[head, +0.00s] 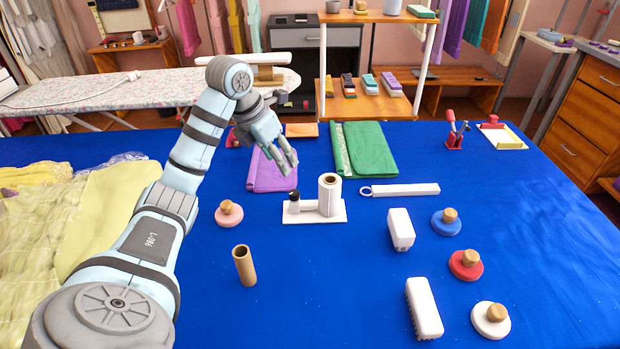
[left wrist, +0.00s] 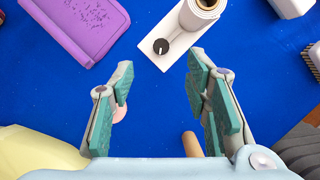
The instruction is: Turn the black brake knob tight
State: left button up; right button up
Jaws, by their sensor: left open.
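The black brake knob (head: 294,196) stands on the left end of a white base plate (head: 318,217) on the blue table. A white roll (head: 329,193) stands upright on the same plate, right of the knob. In the left wrist view the knob (left wrist: 160,46) shows from above as a black disc with a white line. My left gripper (head: 290,165) is open and empty, above and behind the knob in the head view. In the left wrist view its fingers (left wrist: 157,80) are spread apart, with the knob beyond the gap between the tips. My right gripper is not in view.
A purple cloth (head: 270,170) and a green cloth (head: 365,150) lie behind the plate. A pink disc (head: 228,214) and a brown tube (head: 244,265) stand on the left. Brushes (head: 401,229) and wooden-knobbed discs (head: 466,264) stand on the right. The front middle of the table is clear.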

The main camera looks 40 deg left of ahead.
pick_arm(q)
jog(key=b, duration=0.3)
send_near(294, 192)
jog(key=f, duration=0.1)
jog(key=x, duration=0.4)
jog(key=shift+f, duration=0.35)
jog(key=w+f, duration=0.1)
jog(key=w+f+b, duration=0.1)
jog(key=shift+f, duration=0.5)
jog(key=shift+s+r, duration=0.2)
jog(key=shift+s, duration=0.1)
jog(key=shift+c, duration=0.8)
jog(key=shift+w, duration=0.1)
grip_shut()
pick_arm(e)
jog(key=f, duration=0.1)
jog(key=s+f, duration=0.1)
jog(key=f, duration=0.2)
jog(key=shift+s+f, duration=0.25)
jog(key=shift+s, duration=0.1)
